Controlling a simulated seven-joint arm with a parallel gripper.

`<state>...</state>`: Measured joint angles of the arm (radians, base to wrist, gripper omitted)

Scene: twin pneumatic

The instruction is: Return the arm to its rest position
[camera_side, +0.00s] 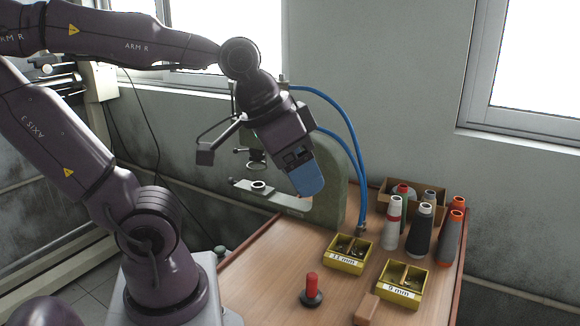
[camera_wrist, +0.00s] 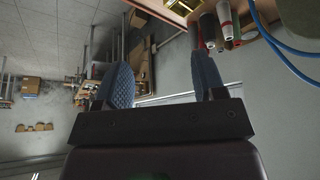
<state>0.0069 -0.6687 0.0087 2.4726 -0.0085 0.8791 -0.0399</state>
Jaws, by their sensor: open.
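My gripper (camera_side: 309,180) hangs from my raised arm in the side view, above the wooden table (camera_side: 262,262) and in front of the green press (camera_side: 335,192). Its blue fingers point down and to the right, clear of the tabletop. In the wrist view my gripper (camera_wrist: 165,82) shows two blue textured fingers spread apart with nothing between them. From the side the fingers overlap, so the gap is hidden there.
Two yellow bins, one labelled 11 mm (camera_side: 347,254) and one further right (camera_side: 401,283), sit on the table. A red-handled tool (camera_side: 312,290) stands near the front. Thread cones (camera_side: 420,230) stand at the right. Blue hoses (camera_side: 352,140) curve close beside my gripper.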

